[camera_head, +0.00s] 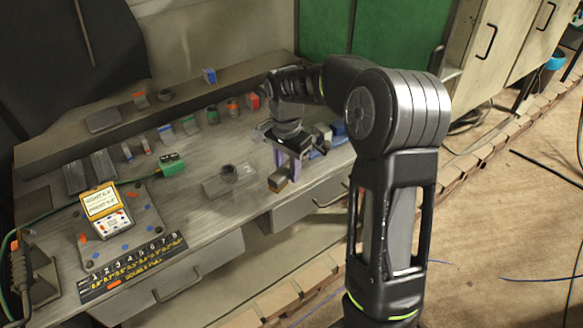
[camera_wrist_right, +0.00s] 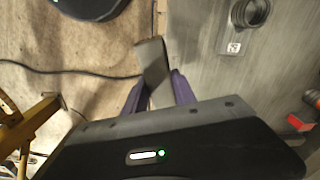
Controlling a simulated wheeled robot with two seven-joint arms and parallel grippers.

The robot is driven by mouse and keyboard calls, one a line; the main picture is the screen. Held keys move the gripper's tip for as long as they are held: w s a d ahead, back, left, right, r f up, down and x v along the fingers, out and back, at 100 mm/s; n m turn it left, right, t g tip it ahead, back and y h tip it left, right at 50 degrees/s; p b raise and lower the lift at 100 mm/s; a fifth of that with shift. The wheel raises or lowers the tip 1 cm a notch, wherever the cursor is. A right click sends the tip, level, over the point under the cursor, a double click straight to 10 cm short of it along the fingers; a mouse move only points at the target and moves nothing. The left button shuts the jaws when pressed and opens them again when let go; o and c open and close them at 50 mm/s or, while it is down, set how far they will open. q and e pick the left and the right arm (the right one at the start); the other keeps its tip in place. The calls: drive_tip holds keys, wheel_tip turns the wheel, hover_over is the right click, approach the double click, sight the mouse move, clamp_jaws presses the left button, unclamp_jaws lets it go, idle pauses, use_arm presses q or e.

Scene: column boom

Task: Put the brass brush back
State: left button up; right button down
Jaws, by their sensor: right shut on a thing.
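My right gripper (camera_head: 288,168) hangs over the front edge of the workbench (camera_head: 240,205), its purple fingers pointing down. It is shut on a small block-like thing, which I take to be the brass brush (camera_head: 278,182), with a tan top and darker side. In the right wrist view the gripper (camera_wrist_right: 158,82) has the brush (camera_wrist_right: 153,62) between its purple fingers as a grey-brown bar. Part of the brush is hidden by the fingers and gripper body. Bristles cannot be made out. My left gripper is not in view.
Several coloured holders line the back.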

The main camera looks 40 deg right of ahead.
drive_tip(key=shift+w+a+f+n, duration=0.25)
drive_tip(key=shift+a+n, duration=0.2)
drive_tip(key=shift+n, duration=0.25)
drive_tip(key=a+n, duration=0.3)
drive_tip(key=w+a+n, duration=0.1)
drive_tip(key=a+n, duration=0.2)
drive_tip(key=w+a+f+n+b, duration=0.1)
drive_tip(key=a+n, duration=0.1)
drive_tip(key=n, duration=0.1)
drive_tip(key=shift+a, duration=0.4)
drive_tip(key=a+n, duration=0.1)
drive_tip(key=a, duration=0.1)
drive_tip(key=a+n, duration=0.2)
drive_tip(key=a, duration=0.1)
drive_tip(key=w+a+n, duration=0.1)
drive_tip(key=a, duration=0.2)
drive_tip(key=shift+a+f+n+b, duration=0.1)
drive_tip(key=shift+f+n+b, duration=0.2)
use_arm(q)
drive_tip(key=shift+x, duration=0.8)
use_arm(e)
drive_tip(key=shift+a, duration=0.1)
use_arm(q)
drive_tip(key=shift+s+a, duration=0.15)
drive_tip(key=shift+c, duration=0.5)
